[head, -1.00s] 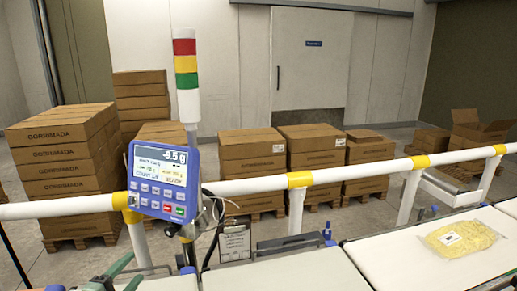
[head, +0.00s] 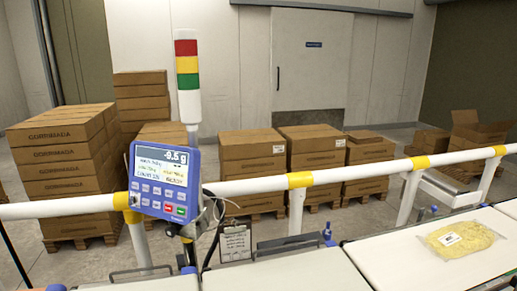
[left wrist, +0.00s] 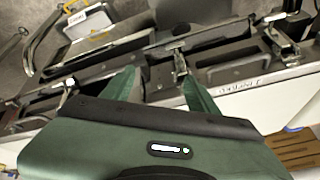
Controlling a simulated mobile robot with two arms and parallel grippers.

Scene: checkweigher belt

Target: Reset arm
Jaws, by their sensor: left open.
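My left gripper (left wrist: 160,88) shows in the left wrist view as a green body with two green fingers spread apart. It is open, with nothing between the fingers. My left gripper is out of the head view. My right gripper is in neither view.
A yellow bag (head: 460,239) with a white label lies on the right belt (head: 385,262). A blue weighing display (head: 161,181) stands at a white rail (head: 250,186) with yellow joints. A signal light tower (head: 187,65) rises behind it. Stacked cartons (head: 65,165) stand beyond.

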